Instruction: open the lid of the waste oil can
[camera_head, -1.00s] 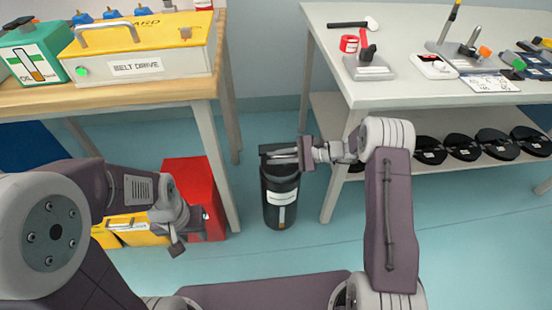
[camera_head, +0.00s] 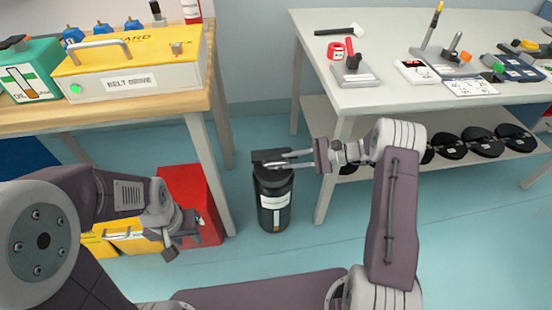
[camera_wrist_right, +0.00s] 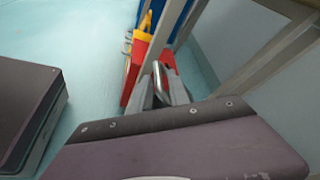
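The waste oil can (camera_head: 274,216) is a black cylinder with a white label, upright on the floor between the two tables. Its dark lid (camera_head: 259,158) is at its top; I cannot tell whether it is slightly raised. My right gripper (camera_head: 278,161) comes in from the right, with its two fingers apart over the lid; contact is unclear. In the right wrist view the fingers (camera_wrist_right: 163,85) show beyond my wrist, and I cannot make out the can. My left gripper (camera_head: 183,232) hangs at the left, away from the can; its finger gap is unclear.
A red bin (camera_head: 186,190) and yellow boxes (camera_head: 128,232) stand left of the can. The wooden table (camera_head: 150,112) carries the belt drive box (camera_head: 135,80). The white table (camera_head: 375,100) stands right, black discs (camera_head: 480,141) on its shelf. Floor in front of the can is clear.

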